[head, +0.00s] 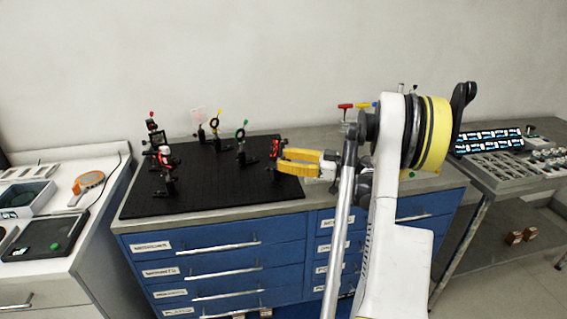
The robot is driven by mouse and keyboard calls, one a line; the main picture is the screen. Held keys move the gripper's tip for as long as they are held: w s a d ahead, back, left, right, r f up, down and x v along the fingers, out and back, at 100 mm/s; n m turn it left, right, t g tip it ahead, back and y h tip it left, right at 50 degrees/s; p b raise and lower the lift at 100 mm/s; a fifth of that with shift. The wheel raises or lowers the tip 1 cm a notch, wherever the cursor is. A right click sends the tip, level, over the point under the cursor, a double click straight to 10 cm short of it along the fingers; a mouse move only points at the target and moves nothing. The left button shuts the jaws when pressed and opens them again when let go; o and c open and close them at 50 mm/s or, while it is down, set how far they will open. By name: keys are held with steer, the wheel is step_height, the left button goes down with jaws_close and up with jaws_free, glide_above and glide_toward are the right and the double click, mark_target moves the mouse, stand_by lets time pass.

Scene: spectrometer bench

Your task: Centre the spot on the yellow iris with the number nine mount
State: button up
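The yellow iris (215,124) stands upright on a post near the back of the black breadboard (225,197). A green-ringed iris (240,134) stands to its right, a little nearer. Several mounts stand on the board, among them a dark one (156,137) and a red-and-white one (164,156) at the left, and a red-and-black one (276,149) at the right. Their numbers are too small to read, so I cannot tell which is number nine. No light spot can be made out. My gripper (281,160) points left, its yellow fingers apart, close to the red-and-black mount; contact is unclear.
A pale card (199,117) stands behind the irises. Red and yellow T-handled tools (346,106) stand behind my arm. A white side bench (105,205) with trays is at the left; a bench with a lit panel (489,139) is at the right. The board's front middle is clear.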

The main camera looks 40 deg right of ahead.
steer(key=shift+w+a, duration=0.1)
steer(key=shift+w, duration=0.1)
jaws_close()
steer(key=shift+m, duration=0.4)
steer(key=m, duration=0.4)
steer(key=shift+m, duration=0.3)
steer(key=m, duration=0.5)
steer(key=shift+r+m+b, duration=0.1)
steer(key=shift+m+b, duration=0.2)
steer(key=shift+b, duration=0.05)
